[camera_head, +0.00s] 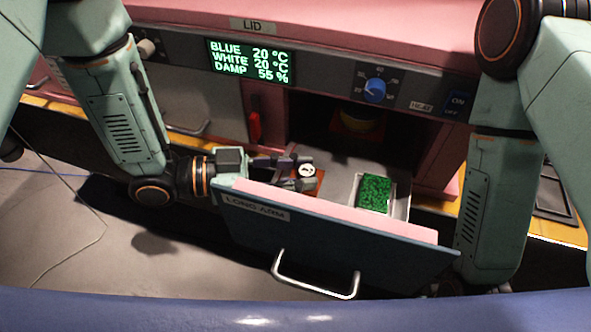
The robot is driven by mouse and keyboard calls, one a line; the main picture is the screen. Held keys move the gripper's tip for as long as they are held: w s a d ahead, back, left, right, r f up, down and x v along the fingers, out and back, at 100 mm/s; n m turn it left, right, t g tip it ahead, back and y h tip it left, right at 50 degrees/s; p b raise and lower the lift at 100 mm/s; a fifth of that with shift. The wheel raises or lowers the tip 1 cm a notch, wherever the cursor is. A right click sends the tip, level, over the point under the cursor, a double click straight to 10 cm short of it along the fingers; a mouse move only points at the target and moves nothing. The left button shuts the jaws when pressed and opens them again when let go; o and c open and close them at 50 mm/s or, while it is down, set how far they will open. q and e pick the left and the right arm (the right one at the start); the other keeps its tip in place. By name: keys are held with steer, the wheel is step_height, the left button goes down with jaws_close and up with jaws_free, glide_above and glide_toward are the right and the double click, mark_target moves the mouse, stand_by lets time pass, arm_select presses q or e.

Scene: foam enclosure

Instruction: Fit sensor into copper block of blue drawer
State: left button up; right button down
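The blue drawer (330,238) is pulled out, its dark blue front labelled LONG ARM. Inside, towards its left, part of an orange-brown copper block (320,177) shows. A small round white piece with dark marks, likely the sensor's top (307,171), is over the block. My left gripper (312,172) reaches in from the left over the drawer, its two dark fingers parted on either side of the white piece. Whether they touch it cannot be told. How deep the sensor sits is hidden. My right arm hangs at the right; its gripper is not in view.
A green granular block in a pale tray (402,199) lies in the drawer's right half. The drawer has a metal handle (316,282) in front. Above are a display (250,62), a blue knob (375,90) and a pink lid (330,25). A red lever (254,128) is behind my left gripper.

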arm_select(q)
steer(key=shift+o, duration=1.4)
steer(key=shift+d, duration=0.25)
steer(key=shift+o, duration=0.6)
steer(key=shift+a, duration=0.55)
steer(key=shift+d, duration=0.35)
steer(key=shift+a, duration=0.1)
steer(key=v, duration=0.4)
steer(key=shift+w, duration=0.1)
steer(key=p+v, duration=0.1)
steer(key=v, duration=0.7)
